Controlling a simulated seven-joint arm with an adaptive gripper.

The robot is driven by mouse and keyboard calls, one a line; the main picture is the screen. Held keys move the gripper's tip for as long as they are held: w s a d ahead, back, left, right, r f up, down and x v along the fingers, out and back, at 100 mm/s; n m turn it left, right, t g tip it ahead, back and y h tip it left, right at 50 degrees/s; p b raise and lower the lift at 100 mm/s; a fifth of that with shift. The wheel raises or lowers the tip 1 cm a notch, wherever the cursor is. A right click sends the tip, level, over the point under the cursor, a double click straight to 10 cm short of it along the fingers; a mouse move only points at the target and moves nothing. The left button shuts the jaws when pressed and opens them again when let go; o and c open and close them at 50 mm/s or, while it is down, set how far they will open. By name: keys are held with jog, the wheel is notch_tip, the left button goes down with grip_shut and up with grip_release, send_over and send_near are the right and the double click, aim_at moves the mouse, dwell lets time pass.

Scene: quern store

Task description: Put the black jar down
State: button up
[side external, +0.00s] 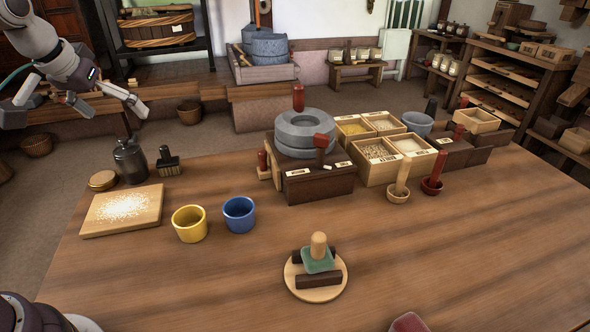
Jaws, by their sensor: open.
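The black jar (131,161) is a dark, shiny jar standing upright on the table (420,270) at the left back edge. My gripper (110,108) is above it and a little to the left, with its fingers spread apart and empty. The gripper and the jar look apart. A round wooden lid (102,181) lies on the table just left of the jar.
A dark brush (168,162) stands close right of the jar. In front are a board with pale flour (95,217), a yellow cup (189,224) and a blue cup (239,215). A stone quern (304,132) stands mid-table. The front left table is clear.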

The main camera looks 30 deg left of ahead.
jog(key=s+d+m+h, duration=0.2)
jog(key=s+d+m, duration=0.2)
jog(key=s+d, duration=0.7)
jog(key=shift+d+f+m, duration=0.2)
jog(key=shift+d+m, duration=0.1)
jog(key=shift+d, duration=0.15)
